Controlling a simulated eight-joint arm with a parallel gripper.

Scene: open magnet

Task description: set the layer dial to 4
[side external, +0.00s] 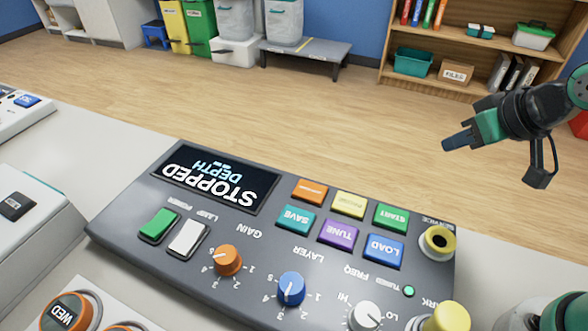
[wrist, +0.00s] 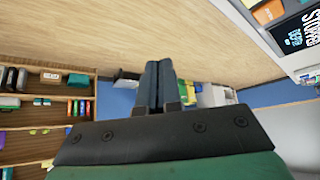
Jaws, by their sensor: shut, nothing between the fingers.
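The layer dial (side external: 291,288) is a blue knob on the grey control panel (side external: 130,222), beside the upside-down LAYER label, with numbers 1 to 5 around it. My gripper (side external: 448,143) is in the air at the right, well away from the dial and beyond the panel's far edge. Its dark fingers are shut with nothing between them, as the wrist view (wrist: 158,85) also shows. The dial is not seen in the wrist view.
An orange gain dial (side external: 228,260) and a pale frequency dial (side external: 365,316) flank the layer dial. Coloured buttons (side external: 338,235), a "STOPPED" screen (side external: 215,180), two rocker switches (side external: 173,232) and a yellow ringed knob (side external: 437,242) share the panel. Air above the panel is clear.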

